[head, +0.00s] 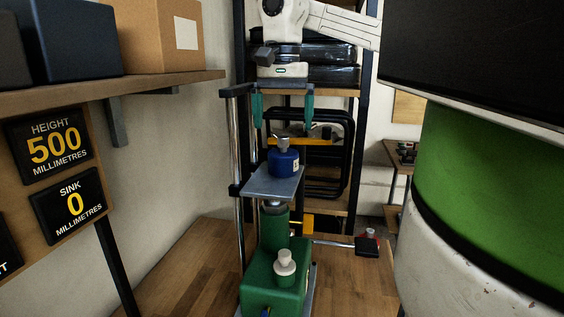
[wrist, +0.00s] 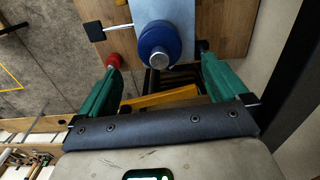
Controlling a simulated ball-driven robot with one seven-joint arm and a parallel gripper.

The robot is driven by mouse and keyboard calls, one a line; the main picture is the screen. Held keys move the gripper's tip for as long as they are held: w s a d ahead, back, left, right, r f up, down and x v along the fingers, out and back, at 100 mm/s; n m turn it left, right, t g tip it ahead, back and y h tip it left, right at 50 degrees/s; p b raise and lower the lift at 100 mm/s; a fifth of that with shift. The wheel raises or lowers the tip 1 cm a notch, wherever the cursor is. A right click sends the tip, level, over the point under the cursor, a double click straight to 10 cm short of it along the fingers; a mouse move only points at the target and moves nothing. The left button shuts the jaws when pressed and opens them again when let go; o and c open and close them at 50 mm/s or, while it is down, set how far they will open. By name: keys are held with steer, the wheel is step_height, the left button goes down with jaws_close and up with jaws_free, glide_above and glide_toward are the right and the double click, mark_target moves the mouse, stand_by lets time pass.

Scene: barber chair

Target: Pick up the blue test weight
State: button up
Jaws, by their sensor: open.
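The blue test weight (head: 284,163), a squat cylinder with a metal knob on top and a pale label, stands upright on a small grey platform (head: 262,184). The platform sits on a green lift (head: 270,272). My gripper (head: 282,116) is open and empty above the weight, its two green fingers pointing down and spread wider than the knob. In the wrist view the weight (wrist: 170,40) shows from above, beyond and between the fingertips, with its knob towards the camera. I see no contact between fingers and weight.
A dark upright frame with a metal rod (head: 238,220) stands left of the platform. A shelf (head: 110,92) with boxes is at left, above signs reading height 500 and sink 0 millimetres. A large green and white cylinder (head: 480,190) is close at right. Shelving stands behind.

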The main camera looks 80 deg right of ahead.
mark_target(283, 152)
steer(key=shift+f, duration=4.25)
jaws_close()
steer(key=shift+r, duration=0.15)
